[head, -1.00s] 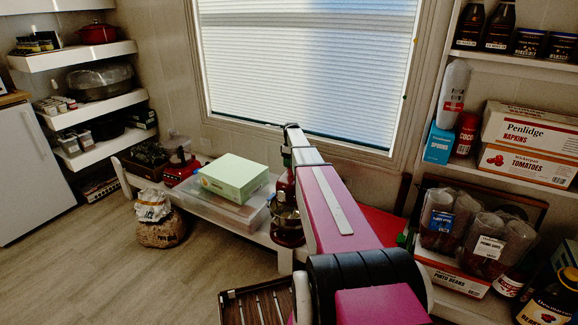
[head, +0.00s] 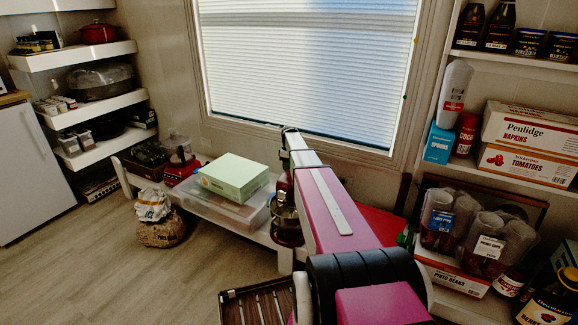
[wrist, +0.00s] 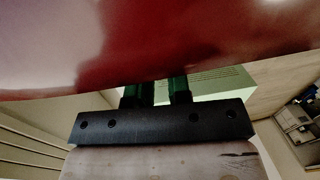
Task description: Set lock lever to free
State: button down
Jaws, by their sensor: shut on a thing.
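A red and metallic appliance (head: 287,222) stands on the low bench, partly behind my arm in the head view. Its glossy red body (wrist: 200,40) fills the top of the wrist view. My gripper (wrist: 166,90) reaches up to this red body with its two dark green fingers. The fingers stand a small gap apart and their tips are hidden behind the red surface. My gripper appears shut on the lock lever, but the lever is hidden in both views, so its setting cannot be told. In the head view my arm hides the fingers.
A pale green box (head: 234,176) on a clear plastic bin (head: 236,208) sits left of the appliance. A window (head: 310,70) is behind. Shelves with boxes (head: 528,128) and cups stand at right. Sacks (head: 160,232) sit on the floor at left, where open floor remains.

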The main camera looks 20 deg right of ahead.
jog(key=shift+s+a, duration=0.25)
jog(key=shift+s, duration=0.05)
jog(key=c, duration=1.1)
grip_release()
jog(key=shift+o, duration=0.2)
notch_tip(320, 180, up, 11)
jog(key=w+d, duration=0.1)
jog(key=shift+w+f, duration=0.15)
jog(key=shift+d, duration=0.1)
